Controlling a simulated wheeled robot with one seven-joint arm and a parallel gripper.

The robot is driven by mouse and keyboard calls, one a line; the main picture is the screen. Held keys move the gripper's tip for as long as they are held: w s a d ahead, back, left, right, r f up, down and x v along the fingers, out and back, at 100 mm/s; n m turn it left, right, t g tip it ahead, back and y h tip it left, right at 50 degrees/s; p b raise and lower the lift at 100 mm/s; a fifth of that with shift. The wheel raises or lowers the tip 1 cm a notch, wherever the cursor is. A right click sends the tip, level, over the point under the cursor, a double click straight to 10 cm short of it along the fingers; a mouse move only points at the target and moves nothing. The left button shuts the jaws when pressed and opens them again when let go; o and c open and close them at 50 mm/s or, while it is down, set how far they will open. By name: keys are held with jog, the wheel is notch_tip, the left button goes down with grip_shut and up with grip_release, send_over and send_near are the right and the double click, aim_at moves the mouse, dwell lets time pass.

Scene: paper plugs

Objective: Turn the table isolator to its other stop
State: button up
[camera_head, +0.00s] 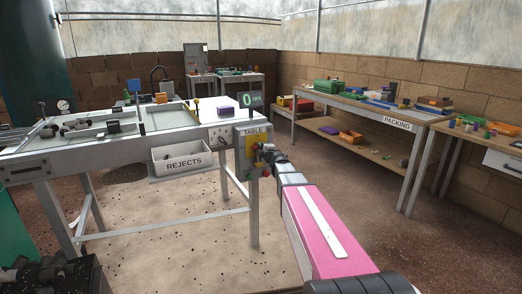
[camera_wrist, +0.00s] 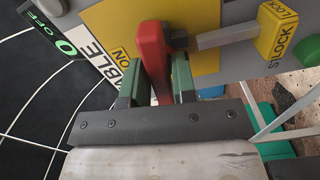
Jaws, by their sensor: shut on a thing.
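The table isolator is a yellow plate (camera_wrist: 206,16) with a red handle (camera_wrist: 153,58), seen close in the wrist view. My gripper (camera_wrist: 157,80) has its two green-sided fingers shut on the red handle, one on each side. An "ON" mark shows on the plate left of the handle. In the head view the isolator's yellow plate (camera_head: 249,144) sits on a grey box under a "TABLE" label at the table's right corner. My gripper (camera_head: 264,152) is against it there and hides part of the handle.
A yellow "LOCK" block (camera_wrist: 277,28) on a grey bar sits right of the handle, close to my fingers. A dark "0 OFF" sign (camera_head: 250,100) stands above the box. A white "REJECTS" bin (camera_head: 182,158) hangs to the left. The packing bench (camera_head: 396,124) stands right, with open floor between.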

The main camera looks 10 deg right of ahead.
jog(key=m, duration=1.2)
jog(key=shift+m, duration=2.1)
jog(key=o, duration=0.8)
jog(key=shift+s, duration=0.15)
